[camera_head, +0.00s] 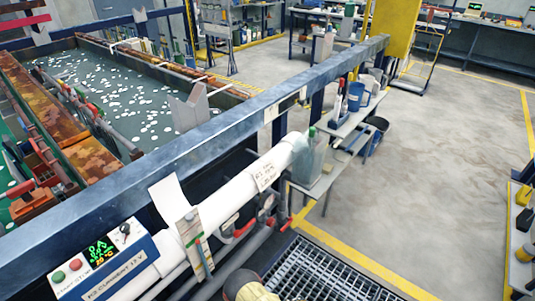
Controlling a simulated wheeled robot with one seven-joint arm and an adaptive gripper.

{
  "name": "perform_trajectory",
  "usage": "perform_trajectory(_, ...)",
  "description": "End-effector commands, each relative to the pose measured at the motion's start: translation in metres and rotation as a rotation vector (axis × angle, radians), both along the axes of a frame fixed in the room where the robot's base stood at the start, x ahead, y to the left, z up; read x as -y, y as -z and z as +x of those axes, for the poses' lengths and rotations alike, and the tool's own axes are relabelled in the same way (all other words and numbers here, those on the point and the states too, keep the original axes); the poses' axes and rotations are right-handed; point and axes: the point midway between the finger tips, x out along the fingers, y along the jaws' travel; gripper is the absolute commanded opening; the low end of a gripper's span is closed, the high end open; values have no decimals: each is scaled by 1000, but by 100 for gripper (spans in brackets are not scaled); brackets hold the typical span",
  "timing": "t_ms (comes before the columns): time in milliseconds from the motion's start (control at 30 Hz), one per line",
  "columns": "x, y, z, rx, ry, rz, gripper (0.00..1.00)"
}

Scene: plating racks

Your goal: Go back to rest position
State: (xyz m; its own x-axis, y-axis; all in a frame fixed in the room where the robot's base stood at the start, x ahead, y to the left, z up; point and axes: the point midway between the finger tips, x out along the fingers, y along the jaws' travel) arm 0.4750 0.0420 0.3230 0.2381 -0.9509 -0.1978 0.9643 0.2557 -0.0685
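My gripper does not show clearly in the head view, and I see nothing held. A dark rounded shape with a pale yellow part (252,288) is cut off by the bottom edge, and I cannot tell what it is. A plating tank (150,95) with white flecks on dark liquid lies at the upper left, behind a long blue-grey beam (215,135).
A control box (105,262) with lit digits is at the lower left. A large white pipe (235,192) runs beside it. A small bench (335,150) holds bottles and a blue mug (355,96). A floor grating (325,275) is in front. Open floor (440,170) is at right.

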Motion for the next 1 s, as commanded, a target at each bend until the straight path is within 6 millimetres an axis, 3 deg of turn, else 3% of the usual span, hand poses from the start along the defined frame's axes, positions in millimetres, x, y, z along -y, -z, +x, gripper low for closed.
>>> perform_trajectory(133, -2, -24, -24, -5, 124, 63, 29)
perform_trajectory(367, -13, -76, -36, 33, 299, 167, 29)
perform_trajectory(1000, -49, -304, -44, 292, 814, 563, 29)
